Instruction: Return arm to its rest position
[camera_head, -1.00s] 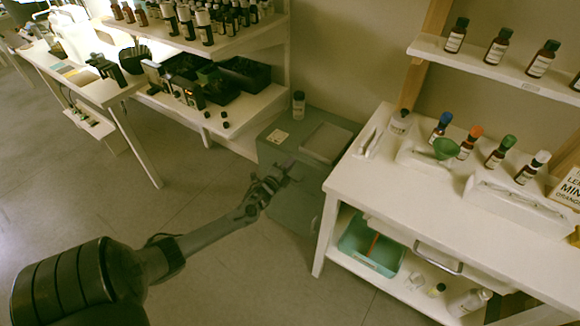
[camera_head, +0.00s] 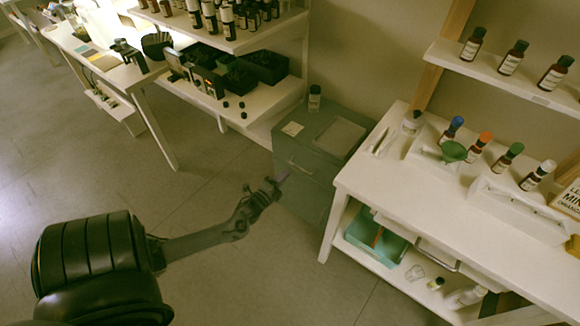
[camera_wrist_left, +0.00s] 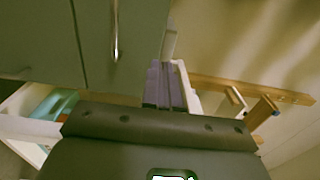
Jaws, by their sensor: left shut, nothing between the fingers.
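My left arm comes in from the lower left in the head view, stretched over the open floor. Its left gripper (camera_head: 280,180) is shut and empty, in front of the grey-green cabinet (camera_head: 309,190). In the left wrist view the purple-grey fingers (camera_wrist_left: 165,85) lie together with nothing between them. The cabinet (camera_wrist_left: 60,45) and its metal handle fill the upper left of that view. My right gripper is not in view.
A white workbench (camera_head: 390,185) with colour-capped bottles stands right of the cabinet. A shelf unit (camera_head: 265,100) with dark bottles and black bins stands behind left. A white table (camera_head: 110,80) is at upper left. The floor (camera_head: 250,270) around the arm is clear.

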